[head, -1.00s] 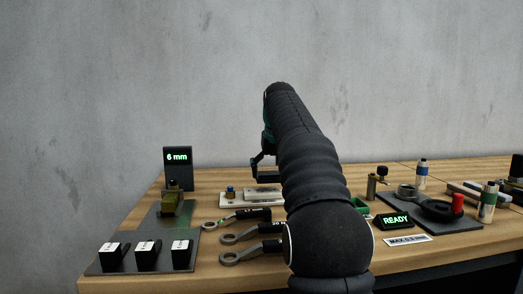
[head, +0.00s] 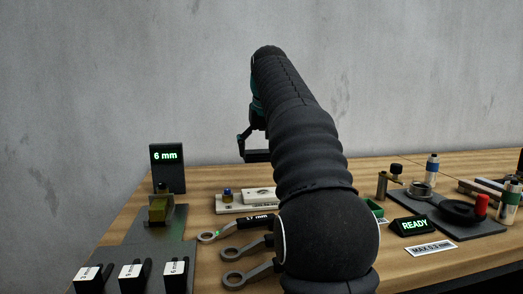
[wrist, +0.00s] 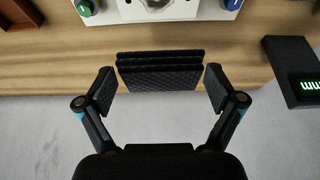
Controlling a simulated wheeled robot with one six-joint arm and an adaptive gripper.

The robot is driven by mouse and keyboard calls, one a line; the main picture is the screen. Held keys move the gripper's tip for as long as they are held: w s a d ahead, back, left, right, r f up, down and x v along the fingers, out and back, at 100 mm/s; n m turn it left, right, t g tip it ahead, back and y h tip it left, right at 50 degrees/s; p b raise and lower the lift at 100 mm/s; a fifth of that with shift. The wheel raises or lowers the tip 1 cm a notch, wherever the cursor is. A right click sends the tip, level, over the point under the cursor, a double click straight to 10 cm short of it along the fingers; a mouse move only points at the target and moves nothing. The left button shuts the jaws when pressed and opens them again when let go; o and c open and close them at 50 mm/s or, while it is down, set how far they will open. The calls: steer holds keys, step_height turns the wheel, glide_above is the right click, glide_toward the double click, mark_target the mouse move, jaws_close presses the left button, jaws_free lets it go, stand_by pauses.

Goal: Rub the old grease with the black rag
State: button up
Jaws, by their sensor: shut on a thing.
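My gripper (wrist: 160,88) is shut on the black rag (wrist: 160,72), a folded, layered dark pad between its two fingers in the wrist view. In the head view the dark end of my gripper (head: 256,156) shows left of my arm, above the back of the bench; my arm hides part of it. A white plate (head: 232,208) with a blue knob and a pale part on it stands on the bench there. It also shows beyond the rag at the top of the wrist view (wrist: 197,15). I cannot make out the old grease in either view.
A "6 mm" display (head: 167,168) stands at the back left, beside an olive block (head: 158,211). Ring spanners (head: 236,229) lie left of my arm. A "READY" display (head: 414,226) and a dark tray (head: 436,206) with several parts are at right. My arm hides the bench's middle.

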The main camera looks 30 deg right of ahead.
mark_target(263, 193)
step_height(263, 193, down, 7)
steer(key=b, duration=0.4)
steer(key=shift+b, duration=0.35)
steer(key=shift+s+a+f, duration=0.1)
steer(key=shift+s, duration=0.1)
steer(key=shift+s+a+b, duration=0.25)
steer(key=shift+s+b, duration=0.05)
steer(key=shift+s, duration=0.6)
steer(key=shift+s+a+b, duration=0.25)
steer(key=shift+s, duration=0.65)
steer(key=shift+s+a+b, duration=0.25)
steer(key=shift+s+b, duration=0.05)
steer(key=shift+s, duration=0.6)
steer(key=shift+r, duration=0.2)
steer(key=shift+w+d+r+p, duration=0.1)
steer(key=shift+w+d+p, duration=0.1)
steer(key=shift+w+p, duration=0.55)
steer(key=shift+w+d+p, duration=0.2)
steer(key=shift+w+p, duration=0.45)
steer(key=shift+p, duration=0.05)
steer(key=shift+f+b, duration=0.45)
steer(key=shift+f, duration=0.25)
steer(key=shift+w, duration=0.1)
